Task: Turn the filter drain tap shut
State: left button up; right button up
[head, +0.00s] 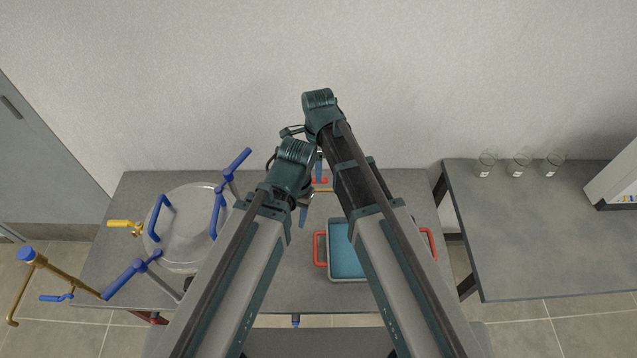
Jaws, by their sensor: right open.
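A yellow-handled brass tap (125,223) sits on the left side of the round metal vessel (182,235). A lever with a blue handle (57,298) sits on the brass pipe at the far left. A small brass and red fitting (321,188) shows between my arms, mostly hidden; I cannot tell which of these is the filter drain tap. My right gripper (311,190) appears beside this fitting, with blue-grey fingers spread apart. Whether it touches the fitting is hidden. My left gripper is not visible behind the arms.
A blue tray with red handles (345,262) stands on the grey bench (290,285), partly behind my right arm. Blue clamp handles (237,160) stick up around the vessel. Several glass beakers (518,165) stand on the right table (540,235). The wall is close behind.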

notch_tip(320, 180, down, 4)
jog(key=b, duration=0.2)
jog(key=shift+r+b, duration=0.1)
jog(key=shift+b, duration=0.25)
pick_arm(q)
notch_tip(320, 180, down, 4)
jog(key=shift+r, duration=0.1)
pick_arm(e)
grip_shut()
dwell(0.8)
